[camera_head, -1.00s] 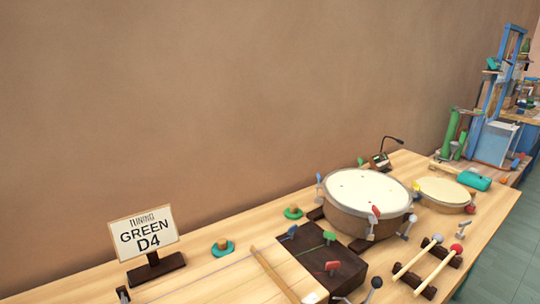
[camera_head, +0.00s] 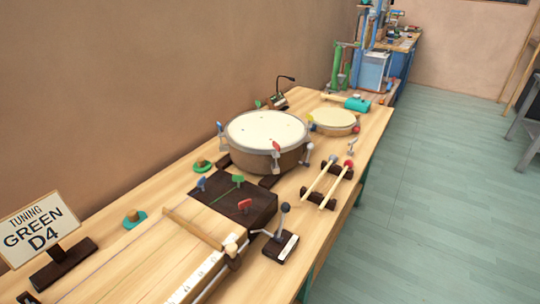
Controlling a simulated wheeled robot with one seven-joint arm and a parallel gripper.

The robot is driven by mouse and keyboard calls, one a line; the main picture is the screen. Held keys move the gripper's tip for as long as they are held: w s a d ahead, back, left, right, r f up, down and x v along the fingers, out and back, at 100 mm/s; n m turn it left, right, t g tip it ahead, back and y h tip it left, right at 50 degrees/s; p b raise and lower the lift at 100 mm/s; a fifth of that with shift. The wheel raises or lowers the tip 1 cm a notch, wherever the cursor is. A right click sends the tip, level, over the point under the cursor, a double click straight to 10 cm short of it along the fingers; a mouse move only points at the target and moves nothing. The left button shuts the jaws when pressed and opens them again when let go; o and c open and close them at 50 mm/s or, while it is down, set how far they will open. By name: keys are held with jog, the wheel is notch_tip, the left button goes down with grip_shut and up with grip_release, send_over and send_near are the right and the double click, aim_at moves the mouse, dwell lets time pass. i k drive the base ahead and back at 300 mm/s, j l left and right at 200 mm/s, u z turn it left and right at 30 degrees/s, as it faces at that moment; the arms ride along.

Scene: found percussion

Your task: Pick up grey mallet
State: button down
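The grey mallet (camera_head: 316,181) has a pale wooden stick and a small grey head at its far end. It lies across two dark rests (camera_head: 338,171) near the right edge of the wooden table (camera_head: 140,262). A similar mallet with a red head (camera_head: 337,186) lies parallel to it, just to its right, on the same rests. The two sticks are apart. My gripper is not in the head camera view.
A large drum (camera_head: 265,138) stands left of the mallets, with a smaller drum (camera_head: 334,120) behind. A black-knobbed lever (camera_head: 281,236) stands in front. A "TUNING GREEN D4" sign (camera_head: 41,228) is at left. Open floor (camera_head: 450,190) lies right of the table.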

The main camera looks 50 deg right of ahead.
aim_at(333, 159)
jog(key=i+j+z, duration=0.2)
jog(key=j+z, duration=0.15)
jog(key=i+j+z, duration=0.1)
jog(key=j+z, duration=0.3)
jog(key=i+j+z, duration=0.1)
jog(key=j+z, duration=0.25)
